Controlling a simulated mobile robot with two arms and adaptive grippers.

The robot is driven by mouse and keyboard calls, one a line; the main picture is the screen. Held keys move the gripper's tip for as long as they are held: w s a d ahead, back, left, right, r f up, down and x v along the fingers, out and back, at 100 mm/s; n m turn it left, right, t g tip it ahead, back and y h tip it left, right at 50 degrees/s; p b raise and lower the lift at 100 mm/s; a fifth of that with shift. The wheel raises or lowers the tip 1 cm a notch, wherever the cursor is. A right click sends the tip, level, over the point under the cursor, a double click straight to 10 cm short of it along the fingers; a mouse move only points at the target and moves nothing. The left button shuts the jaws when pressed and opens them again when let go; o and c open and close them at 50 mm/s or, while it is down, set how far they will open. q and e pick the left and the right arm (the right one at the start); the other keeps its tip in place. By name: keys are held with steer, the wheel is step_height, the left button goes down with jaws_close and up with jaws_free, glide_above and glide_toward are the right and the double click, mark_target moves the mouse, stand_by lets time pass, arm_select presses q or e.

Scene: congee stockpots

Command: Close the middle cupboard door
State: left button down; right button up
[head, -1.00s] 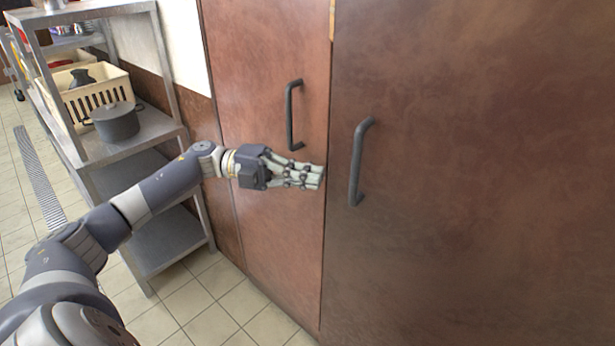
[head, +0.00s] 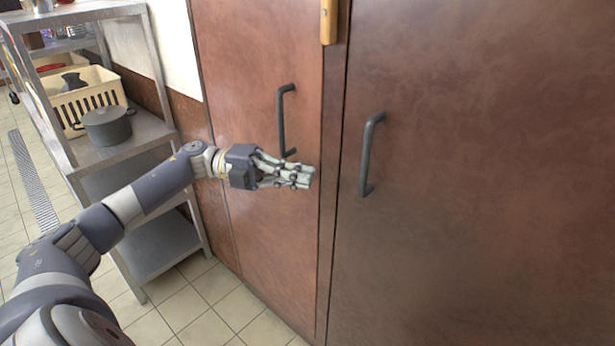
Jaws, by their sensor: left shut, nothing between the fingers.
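Two brown cupboard doors fill the middle and right of the head view. The left-hand door (head: 265,220) has a dark vertical handle (head: 282,122). The larger right-hand door (head: 480,190) has a similar handle (head: 367,155). I cannot tell for certain which one is the middle door, or whether either is slightly ajar. My left gripper (head: 308,177) is shut and empty, just below the left-hand door's handle and near that door's right edge. Whether its fingers touch the door is unclear. My right gripper is out of view.
A brown strip (head: 331,150) shows between the doors, with a light wooden piece (head: 329,20) at its top. A metal shelf unit (head: 150,135) at left holds a grey pot (head: 107,127) and a cream crate (head: 95,98). Tiled floor (head: 205,305) shows below.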

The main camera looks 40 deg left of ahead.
arm_select(q)
steer(key=v, duration=1)
steer(key=shift+a, duration=0.15)
steer(key=w+a+f+n+t+y+p, duration=0.1)
steer(key=w+f+n+t, duration=0.2)
steer(key=f+n, duration=0.15)
steer(key=w+f+n+t+y, duration=0.2)
steer(key=w+f+n+t, duration=0.15)
steer(key=f, duration=0.25)
steer(key=s+a+f+n+t+y+p, duration=0.15)
steer(key=f+n+y, duration=0.5)
steer(key=f, duration=0.85)
steer(key=s+f+n+y, duration=0.3)
steer(key=f+n+y, duration=0.4)
steer(key=f, duration=0.9)
steer(key=s+d+f+n+g+y+p, duration=0.1)
steer(key=s+d+f+n+g, duration=0.25)
steer(key=s+d+f, duration=0.65)
steer(key=s+d+f+n+g+p, duration=0.1)
steer(key=s+d+f+n+g, duration=0.3)
steer(key=s+f, duration=1.05)
steer(key=s+d+f+g, duration=0.1)
steer(key=s+d, duration=0.3)
steer(key=s, duration=0.4)
steer(key=s+d+f+g, duration=0.1)
steer(key=s+d+g, duration=0.3)
steer(key=s, duration=0.4)
steer(key=shift+s+d+n+g, duration=0.3)
steer(key=shift+s+d+g, duration=0.05)
steer(key=shift+d, duration=0.25)
